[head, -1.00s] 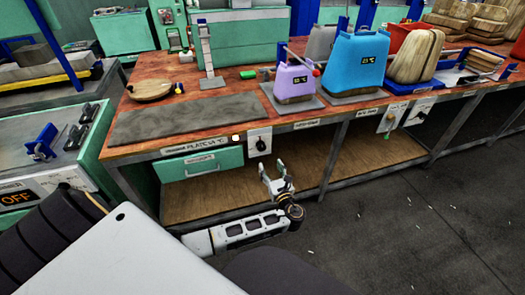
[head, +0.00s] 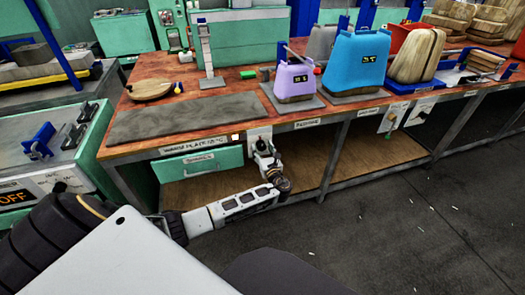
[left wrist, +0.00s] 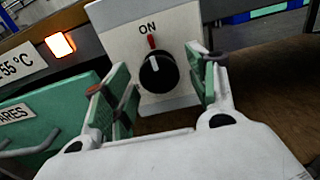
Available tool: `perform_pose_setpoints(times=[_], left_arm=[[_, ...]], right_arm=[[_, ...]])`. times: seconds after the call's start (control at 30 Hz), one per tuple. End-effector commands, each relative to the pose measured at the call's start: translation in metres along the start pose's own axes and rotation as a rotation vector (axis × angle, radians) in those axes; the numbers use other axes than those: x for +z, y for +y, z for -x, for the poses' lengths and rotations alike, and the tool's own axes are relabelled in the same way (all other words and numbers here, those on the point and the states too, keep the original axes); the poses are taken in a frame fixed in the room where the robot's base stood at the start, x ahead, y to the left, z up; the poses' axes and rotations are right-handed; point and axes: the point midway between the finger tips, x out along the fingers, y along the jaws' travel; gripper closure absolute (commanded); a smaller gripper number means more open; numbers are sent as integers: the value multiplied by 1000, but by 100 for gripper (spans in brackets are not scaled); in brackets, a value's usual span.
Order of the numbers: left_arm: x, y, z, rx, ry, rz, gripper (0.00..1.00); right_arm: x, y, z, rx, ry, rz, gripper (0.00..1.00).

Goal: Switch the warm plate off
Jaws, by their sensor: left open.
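The warm plate (head: 185,117) is a dark grey slab on the wooden bench top. Its switch is a black knob (left wrist: 158,74) on a white box (left wrist: 181,22) at the bench's front edge. In the left wrist view the knob's red pointer points up at "ON". An orange-white lamp (left wrist: 60,45) glows beside a 55 °C label; the lamp also shows in the head view (head: 236,138). My left gripper (left wrist: 156,82) is open, with one finger on each side of the knob. In the head view my left gripper (head: 263,152) covers most of the switch box. My right gripper is not in view.
A green drawer (head: 198,163) sits left of the switch, under the bench. A purple press (head: 293,79) and a blue press (head: 352,62) stand on the bench to the right.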

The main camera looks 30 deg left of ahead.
Motion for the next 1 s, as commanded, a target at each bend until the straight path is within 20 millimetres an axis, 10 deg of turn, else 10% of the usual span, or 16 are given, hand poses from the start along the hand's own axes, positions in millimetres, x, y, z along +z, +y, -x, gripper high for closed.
perform_pose_setpoints(times=[0.37, 0.7, 1.0], left_arm=[[0, 0, -3, 0, 0, 0, 42], [0, 0, -3, 0, 0, 0, 86], [0, 0, -3, 0, 1, 17, 88]], right_arm=[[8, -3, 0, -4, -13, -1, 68], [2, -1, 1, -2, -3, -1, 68], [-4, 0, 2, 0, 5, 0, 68]])
